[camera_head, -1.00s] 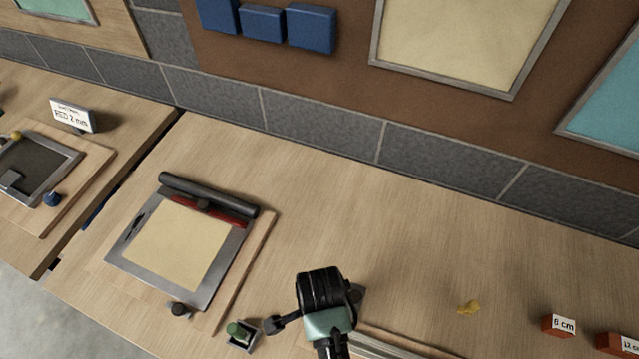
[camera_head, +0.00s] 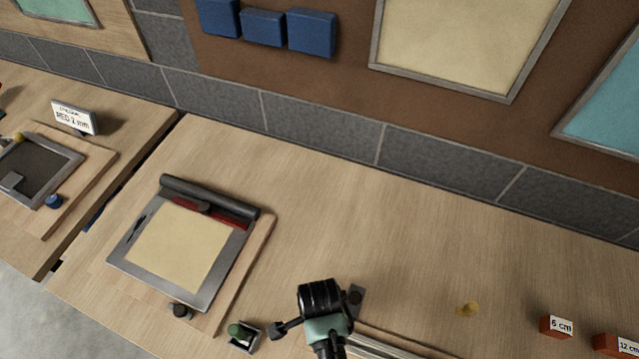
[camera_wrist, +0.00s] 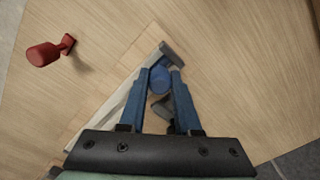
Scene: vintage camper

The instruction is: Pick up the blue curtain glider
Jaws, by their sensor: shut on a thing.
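The blue curtain glider (camera_wrist: 160,80) shows in the wrist view as a small rounded blue piece between my fingertips. My gripper (camera_wrist: 160,71) has two blue fingers and is shut on it, near the end of a pale rail (camera_wrist: 110,107). I cannot tell whether the glider touches the rail or the table. In the head view, my wrist (camera_head: 322,300) is at the bottom centre and hides the fingertips and the glider.
A grey piece (camera_head: 356,299) sits just right of my wrist. A green-topped piece (camera_head: 240,331) and a framed board (camera_head: 182,246) lie left. A red-handled piece (camera_wrist: 45,54) stands near the rail.

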